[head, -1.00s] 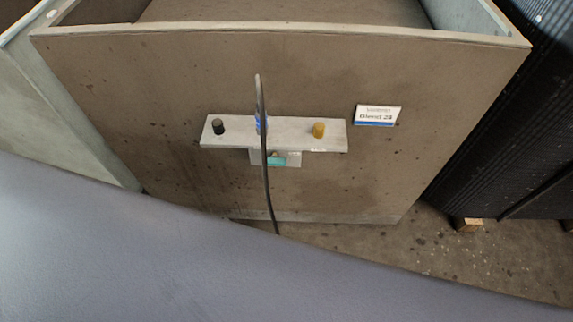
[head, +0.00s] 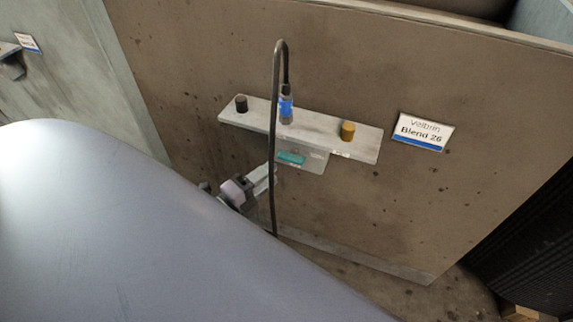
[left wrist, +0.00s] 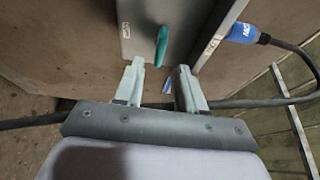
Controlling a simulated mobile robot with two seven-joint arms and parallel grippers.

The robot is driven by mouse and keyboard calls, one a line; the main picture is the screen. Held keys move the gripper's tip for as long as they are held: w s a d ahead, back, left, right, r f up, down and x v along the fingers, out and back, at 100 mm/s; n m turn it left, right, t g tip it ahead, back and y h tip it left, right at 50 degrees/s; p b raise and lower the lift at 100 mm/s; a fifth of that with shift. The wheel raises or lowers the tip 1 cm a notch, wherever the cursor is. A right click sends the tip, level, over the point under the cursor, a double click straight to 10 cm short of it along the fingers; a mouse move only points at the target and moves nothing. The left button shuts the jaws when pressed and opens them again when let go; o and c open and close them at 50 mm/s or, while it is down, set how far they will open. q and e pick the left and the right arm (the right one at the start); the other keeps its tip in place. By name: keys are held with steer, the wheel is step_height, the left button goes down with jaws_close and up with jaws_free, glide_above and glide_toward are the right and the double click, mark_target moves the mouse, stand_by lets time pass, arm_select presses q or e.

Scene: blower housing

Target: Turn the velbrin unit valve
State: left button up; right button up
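The valve has a teal handle (head: 291,158) on a pale block under a grey shelf (head: 325,133) on the brown housing wall. The handle also shows upright in the left wrist view (left wrist: 161,46). A sign (head: 423,131) reading "Velbrin Blend 26" is to the right of the shelf. My left gripper (head: 270,176) is just below and left of the handle. In the left wrist view, its fingers (left wrist: 159,74) are apart with nothing between them, and the handle is just ahead of the gap. My right gripper is in neither view.
A black cable (head: 273,150) with a blue connector (head: 286,106) arches above the shelf and hangs down in front of it, close by my gripper. A black knob (head: 241,103) and a yellow knob (head: 347,131) stand on the shelf. Another sign (head: 28,42) is at far left.

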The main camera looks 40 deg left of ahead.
mark_target(288, 161)
arm_select(q)
steer(key=shift+w+d, duration=0.2)
steer(key=shift+w, duration=0.9)
steer(key=shift+w+d, duration=0.15)
steer(key=shift+w, duration=1)
steer(key=shift+w+d, duration=0.2)
steer(key=shift+w, duration=0.9)
jaws_close()
